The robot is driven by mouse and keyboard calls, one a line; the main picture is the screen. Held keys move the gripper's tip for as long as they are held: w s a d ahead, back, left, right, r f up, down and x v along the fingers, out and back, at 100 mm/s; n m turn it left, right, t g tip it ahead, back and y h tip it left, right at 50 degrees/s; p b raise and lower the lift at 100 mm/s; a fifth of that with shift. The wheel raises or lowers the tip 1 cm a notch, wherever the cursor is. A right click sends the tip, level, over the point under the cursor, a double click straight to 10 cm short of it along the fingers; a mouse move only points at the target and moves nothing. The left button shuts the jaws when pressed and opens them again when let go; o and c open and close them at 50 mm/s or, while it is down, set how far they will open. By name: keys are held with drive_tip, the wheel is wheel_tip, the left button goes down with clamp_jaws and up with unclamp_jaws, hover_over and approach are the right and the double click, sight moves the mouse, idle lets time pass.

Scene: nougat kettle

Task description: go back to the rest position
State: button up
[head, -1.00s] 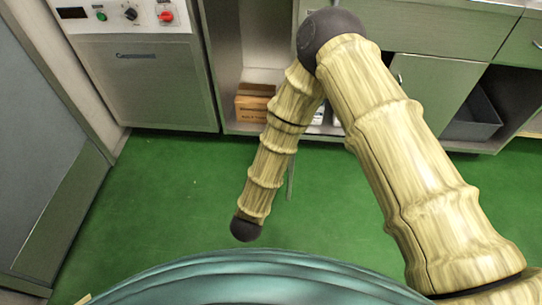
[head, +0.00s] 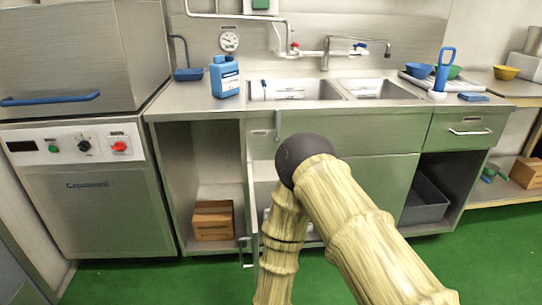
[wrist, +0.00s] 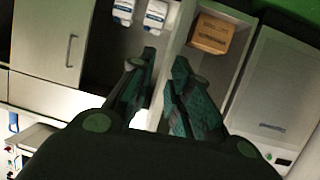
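My gripper (wrist: 165,58) shows in the wrist view with its two dark fingers apart. Nothing is between them; a pale cabinet panel shows through the gap. In the head view my arm bends at a dark joint in front of the sink cabinet and runs down out of the picture. My gripper is hidden from that view.
The steel sink counter (head: 200,101) carries a blue bottle (head: 225,77). Below it are an open bay with a cardboard box (head: 213,221) and a grey bin (head: 424,200). A steel machine (head: 95,205) stands left. Green floor (head: 130,282) is clear in front.

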drive_tip(key=s+d+f+g, duration=0.4)
drive_tip(key=s+d+f, duration=0.15)
drive_tip(key=d, duration=0.25)
drive_tip(key=s+d+f+g, duration=0.2)
drive_tip(key=s+d+g, duration=0.3)
drive_tip(key=s+d, duration=0.45)
drive_tip(key=s+d+f+g, duration=0.3)
drive_tip(key=s+d+g, duration=0.3)
drive_tip(key=s, duration=0.7)
wheel_tip(320, 180, up, 21)
drive_tip(key=d+t+p, duration=0.1)
drive_tip(key=p, duration=1.9)
drive_tip(key=shift+s+d+m+p, duration=0.3)
drive_tip(key=shift+p, duration=0.1)
drive_tip(key=shift+r, duration=0.1)
